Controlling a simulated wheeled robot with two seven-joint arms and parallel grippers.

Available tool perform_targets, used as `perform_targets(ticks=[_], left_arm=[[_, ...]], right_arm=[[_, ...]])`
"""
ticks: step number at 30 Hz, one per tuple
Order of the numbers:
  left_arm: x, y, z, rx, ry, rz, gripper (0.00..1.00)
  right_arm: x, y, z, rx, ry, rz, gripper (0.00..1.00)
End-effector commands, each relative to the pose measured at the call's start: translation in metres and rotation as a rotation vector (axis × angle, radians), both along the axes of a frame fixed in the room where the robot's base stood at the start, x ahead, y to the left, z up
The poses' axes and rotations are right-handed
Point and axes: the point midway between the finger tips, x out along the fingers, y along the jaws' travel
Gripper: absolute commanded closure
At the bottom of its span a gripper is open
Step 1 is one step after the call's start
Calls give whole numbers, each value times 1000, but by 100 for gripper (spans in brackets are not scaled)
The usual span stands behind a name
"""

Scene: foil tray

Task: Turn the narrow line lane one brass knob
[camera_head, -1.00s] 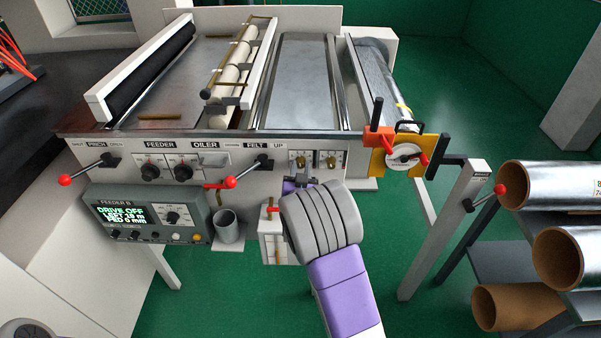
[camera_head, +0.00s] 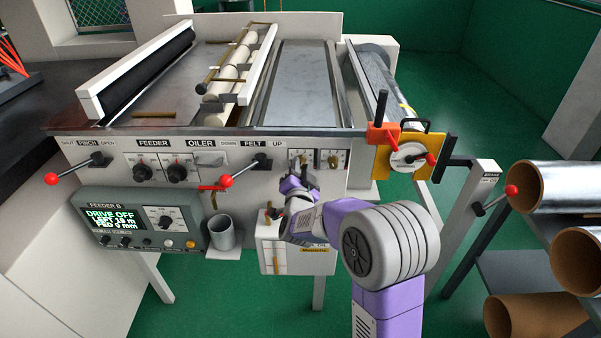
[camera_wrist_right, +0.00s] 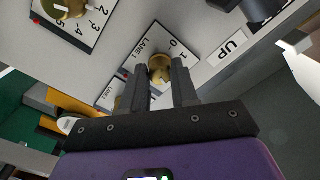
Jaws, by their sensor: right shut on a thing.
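The lane one brass knob (camera_wrist_right: 160,66) sits on a white plate marked LANE 1 in the right wrist view. In the head view this knob (camera_head: 304,162) is on the machine's front panel, right of the UP label. My right gripper (camera_wrist_right: 161,78) has one finger on each side of the knob and is shut on it. In the head view the right gripper (camera_head: 301,174) reaches up to the panel from below. A second brass knob (camera_head: 334,161) is just to the right on its own plate. My left gripper is out of view.
A red-tipped lever (camera_head: 227,181) is left of my gripper. A grey cup (camera_head: 222,233) and a white box (camera_head: 290,262) are below. An orange and yellow crank unit (camera_head: 405,155) is to the right. Foil rolls (camera_head: 560,188) lie at the far right.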

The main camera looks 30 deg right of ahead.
Motion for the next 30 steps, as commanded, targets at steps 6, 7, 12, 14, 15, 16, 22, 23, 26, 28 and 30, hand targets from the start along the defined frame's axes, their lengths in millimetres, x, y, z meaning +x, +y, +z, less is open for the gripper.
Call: perform_targets(ticks=[6,7,12,14,15,16,22,23,26,28,30], left_arm=[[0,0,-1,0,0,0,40],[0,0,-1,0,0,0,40],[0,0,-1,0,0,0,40],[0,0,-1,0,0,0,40],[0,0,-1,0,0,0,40],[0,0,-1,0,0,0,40],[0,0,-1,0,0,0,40],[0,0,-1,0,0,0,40],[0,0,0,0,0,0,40],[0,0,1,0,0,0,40],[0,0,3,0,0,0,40]], right_arm=[[0,0,-1,7,1,1,100],[0,0,-1,7,1,1,100],[0,0,-1,7,1,1,70],[0,1,-1,6,2,1,61],[0,0,-1,5,1,2,55],[0,1,-1,5,1,2,50],[0,0,-1,5,0,1,46],[0,0,0,5,0,1,46],[-1,1,0,5,0,1,46],[-5,3,0,5,-1,2,46],[-11,8,0,6,1,2,46]])
